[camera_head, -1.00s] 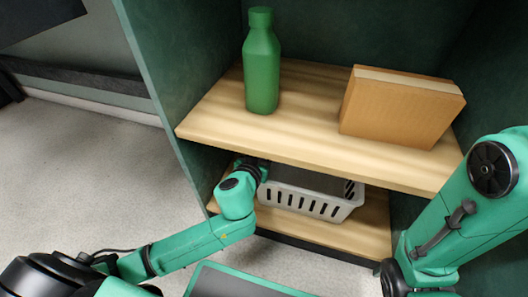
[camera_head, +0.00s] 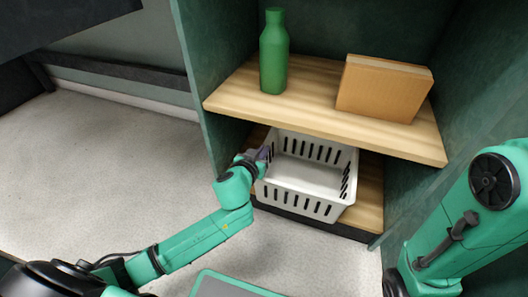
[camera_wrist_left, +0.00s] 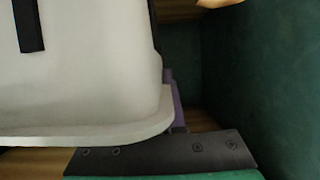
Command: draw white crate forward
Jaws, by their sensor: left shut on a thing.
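The white crate (camera_head: 306,205) is a slotted plastic basket, upright on the lower shelf, with its front reaching the shelf's front edge. Its inside shows and looks empty. My left gripper (camera_head: 262,157) is shut on the crate's left side near the rim; the fingertips are partly hidden. In the left wrist view, the crate's pale wall and rim (camera_wrist_left: 110,128) fill the upper left, with a dark finger part (camera_wrist_left: 175,110) against the rim. My right gripper is out of view; only the right arm shows at the right edge.
The upper wooden shelf (camera_head: 310,118) overhangs the crate's back part. On it stand a green bottle (camera_head: 274,55) and a brown box (camera_head: 385,90). Green cabinet walls close both sides. Bare lower shelf (camera_head: 370,195) lies right of the crate. The floor (camera_head: 120,190) in front is open.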

